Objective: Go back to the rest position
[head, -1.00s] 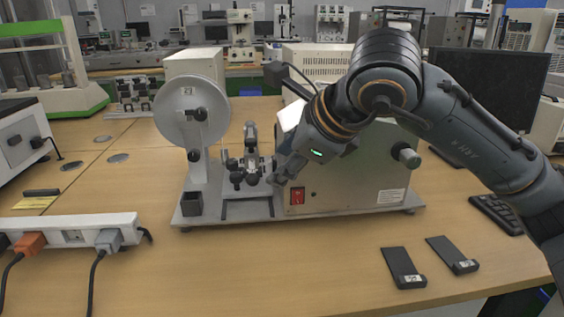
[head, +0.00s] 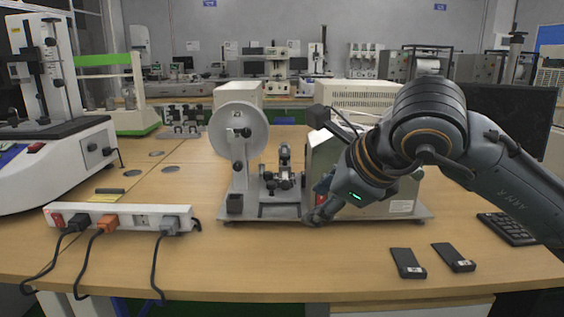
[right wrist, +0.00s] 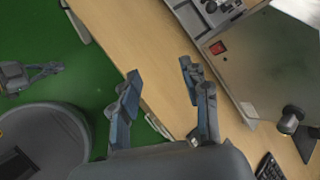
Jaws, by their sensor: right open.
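My right gripper (head: 322,208) hangs in front of the grey test machine (head: 403,207), near its lower left front, and partly hides it. In the right wrist view the two fingers of this gripper (right wrist: 159,78) are spread apart with nothing between them. The table edge and green floor show beyond them. The machine's red switch (right wrist: 217,47) shows in the right wrist view. A grey jointed part that looks like my left gripper (right wrist: 42,73) shows over the floor at the left of that view. Its jaws are too small to read.
A white wheel (head: 238,130) stands on the machine's base plate. A power strip (head: 120,217) with plugged cables lies at the table's front left. Two dark flat pieces (head: 408,263) (head: 453,257) and a keyboard (head: 508,228) lie at the right. The table's front middle is clear.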

